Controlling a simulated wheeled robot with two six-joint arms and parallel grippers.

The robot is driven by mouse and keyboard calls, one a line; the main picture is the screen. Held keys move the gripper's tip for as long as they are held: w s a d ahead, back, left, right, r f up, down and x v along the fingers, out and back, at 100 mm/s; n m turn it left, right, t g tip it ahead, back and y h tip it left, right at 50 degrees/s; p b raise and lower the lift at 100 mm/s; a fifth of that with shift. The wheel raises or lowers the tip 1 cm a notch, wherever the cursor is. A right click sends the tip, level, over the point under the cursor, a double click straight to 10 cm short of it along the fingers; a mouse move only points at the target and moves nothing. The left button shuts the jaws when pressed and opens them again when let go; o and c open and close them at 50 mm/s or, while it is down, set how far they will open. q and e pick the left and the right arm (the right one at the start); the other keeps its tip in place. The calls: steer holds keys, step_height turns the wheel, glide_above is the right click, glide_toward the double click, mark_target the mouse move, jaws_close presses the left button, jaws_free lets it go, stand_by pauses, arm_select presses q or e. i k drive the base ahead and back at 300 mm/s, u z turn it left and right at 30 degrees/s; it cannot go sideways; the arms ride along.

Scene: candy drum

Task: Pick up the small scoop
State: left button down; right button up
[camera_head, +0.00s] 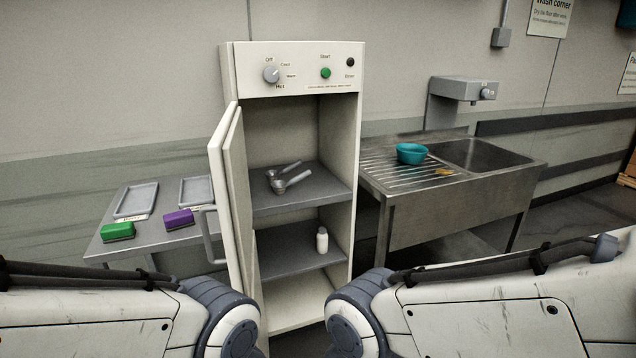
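Two grey metal scoops lie close together on the upper shelf (325,190) of the open white cabinet (240,75). The rear scoop (285,168) looks slightly smaller, and the front scoop (291,181) lies just before it. Their handles point to the right. I cannot tell for certain whether they touch. Only links of my two arms show along the bottom edge; neither gripper is in view.
The cabinet door (230,190) stands open at the left. A white bottle (322,241) stands on the lower shelf. A side table (150,240) at left holds trays, a green block (118,231) and a purple block (179,219). A sink (450,190) with a teal bowl (411,154) is at right.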

mark_target(293, 181)
steer(key=i, duration=0.45)
steer(key=z, duration=1.6)
steer(key=i, duration=1.65)
steer(key=u, duration=2.8)
steer(key=i, duration=0.5)
steer(key=z, duration=0.1)
